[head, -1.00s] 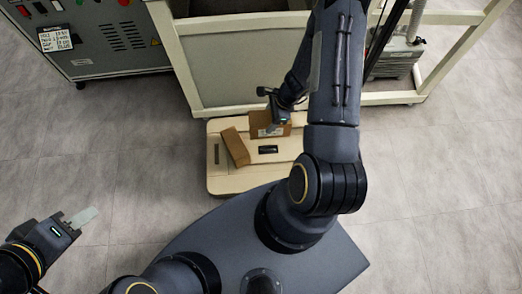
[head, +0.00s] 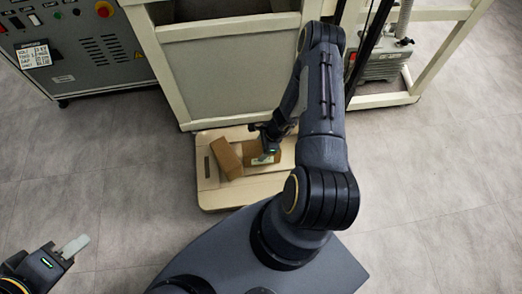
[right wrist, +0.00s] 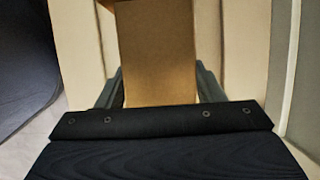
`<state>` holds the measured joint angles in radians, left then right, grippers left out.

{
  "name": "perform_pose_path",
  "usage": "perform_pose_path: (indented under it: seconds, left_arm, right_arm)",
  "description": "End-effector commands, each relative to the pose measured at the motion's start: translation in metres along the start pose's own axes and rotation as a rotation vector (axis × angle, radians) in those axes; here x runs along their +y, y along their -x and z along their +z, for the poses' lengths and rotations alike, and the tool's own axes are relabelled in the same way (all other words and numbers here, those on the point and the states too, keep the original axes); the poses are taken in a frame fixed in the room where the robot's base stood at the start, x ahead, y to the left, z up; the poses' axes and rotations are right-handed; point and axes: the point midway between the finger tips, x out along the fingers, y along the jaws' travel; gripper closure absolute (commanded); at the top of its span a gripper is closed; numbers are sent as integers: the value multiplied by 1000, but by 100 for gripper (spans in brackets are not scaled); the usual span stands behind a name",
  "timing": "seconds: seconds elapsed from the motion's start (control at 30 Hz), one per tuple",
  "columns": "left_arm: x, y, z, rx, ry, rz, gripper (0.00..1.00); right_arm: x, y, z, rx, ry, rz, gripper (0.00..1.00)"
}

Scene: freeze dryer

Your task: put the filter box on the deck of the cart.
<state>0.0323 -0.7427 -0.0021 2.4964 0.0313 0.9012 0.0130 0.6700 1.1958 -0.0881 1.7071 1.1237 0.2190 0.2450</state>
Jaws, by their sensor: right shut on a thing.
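The brown cardboard box in my right gripper (head: 266,151), which I take to be the filter box (head: 256,148), is over the right part of the cart's beige deck (head: 236,195). In the right wrist view the box (right wrist: 157,50) sits between the two fingers of the shut gripper (right wrist: 157,88). I cannot tell whether its underside touches the deck. A second brown box (head: 226,157) is on the deck just left of it, close to it. My left gripper (head: 74,246) is empty over the floor at lower left; its finger gap is unclear.
A cream-framed cabinet (head: 220,75) stands right behind the cart. The floor left and right of the cart is clear.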

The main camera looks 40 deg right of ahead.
Motion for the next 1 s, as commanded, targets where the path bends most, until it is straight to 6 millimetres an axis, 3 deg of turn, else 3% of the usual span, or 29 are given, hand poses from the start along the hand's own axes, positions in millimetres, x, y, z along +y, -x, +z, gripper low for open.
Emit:
perform_pose_path:
  seconds: [0.07, 0.47, 0.5, 0.63, 1.0]
  left_arm:
    - [-2, -4, 2, 0, 0, 0, 64]
    - [-4, -8, 4, 0, 0, 0, 64]
    - [-3, -7, 3, 0, 0, 0, 64]
    - [-3, -6, 3, 0, 0, 0, 64]
    - [0, -1, 0, 0, 0, 0, 64]
  right_arm:
    - [0, -11, -4, -1, 1, 0, 76]
    - [0, -15, -5, -2, 1, -1, 76]
    - [0, -14, -5, -1, 1, 0, 34]
    - [0, -14, -5, -1, 1, 0, 17]
    - [0, -8, -3, -1, 1, 0, 17]
